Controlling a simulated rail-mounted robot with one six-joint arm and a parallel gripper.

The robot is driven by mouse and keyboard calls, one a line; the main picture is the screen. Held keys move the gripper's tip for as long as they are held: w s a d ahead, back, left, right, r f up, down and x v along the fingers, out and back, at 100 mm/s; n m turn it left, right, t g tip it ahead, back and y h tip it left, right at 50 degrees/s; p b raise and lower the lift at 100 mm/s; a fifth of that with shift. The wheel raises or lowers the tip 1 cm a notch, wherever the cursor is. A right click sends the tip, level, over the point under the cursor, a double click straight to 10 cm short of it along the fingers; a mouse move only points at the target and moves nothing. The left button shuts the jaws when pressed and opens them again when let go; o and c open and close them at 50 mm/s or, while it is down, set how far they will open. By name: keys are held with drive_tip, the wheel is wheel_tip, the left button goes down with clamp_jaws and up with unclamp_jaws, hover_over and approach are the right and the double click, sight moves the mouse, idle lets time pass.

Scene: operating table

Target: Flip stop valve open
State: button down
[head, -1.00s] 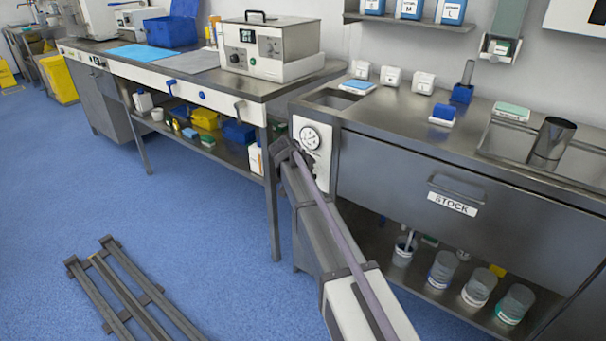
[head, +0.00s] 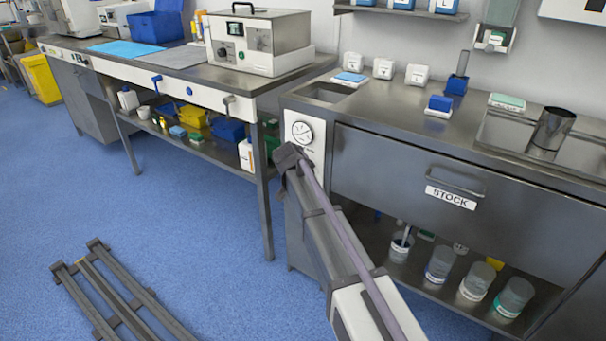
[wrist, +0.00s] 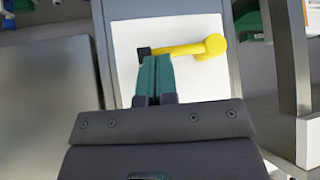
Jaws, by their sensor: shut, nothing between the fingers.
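The stop valve's yellow lever (wrist: 185,48) shows in the wrist view on a white panel (wrist: 130,30). Its round yellow hub is at the right and its black tip at the left; the lever lies nearly crosswise in the picture. My gripper (wrist: 155,60) has its green fingers shut together and empty, with their ends right at the lever near the black tip. I cannot tell whether they touch it. In the head view my arm's end (head: 290,157) is in front of the panel (head: 317,150) below the gauge (head: 302,132), and hides the lever.
The steel bench with a STOCK drawer (head: 452,197) stands right of the panel. A table leg (head: 264,215) of the left bench stands close to my arm. Several jars (head: 440,266) stand on the lower shelf. A slatted rack (head: 110,290) lies on the open blue floor.

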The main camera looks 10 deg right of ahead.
drive_tip(key=p+v, duration=1)
drive_tip(key=v, duration=0.5)
drive_tip(key=shift+a+p, duration=0.35)
drive_tip(key=shift+w+f, duration=0.1)
drive_tip(key=shift+f, duration=0.1)
drive_tip(key=s+d+f+n+g+y, duration=0.1)
drive_tip(key=s+d+n+g, duration=0.2)
drive_tip(key=s, duration=0.7)
drive_tip(key=s+d+f+n+g+y, duration=0.15)
drive_tip(key=s+d, duration=0.25)
drive_tip(key=s, duration=0.5)
drive_tip(key=s+d+f+n+g+y, duration=0.1)
drive_tip(key=s+d+f+g, duration=0.2)
drive_tip(key=s, duration=0.7)
wheel_tip(320, 180, up, 19)
drive_tip(key=w+d+p, duration=0.1)
drive_tip(key=d+p, duration=0.1)
drive_tip(key=p, duration=1.5)
drive_tip(key=shift+w+d, duration=0.25)
drive_tip(key=shift+w, duration=0.05)
drive_tip(key=shift+f, duration=0.15)
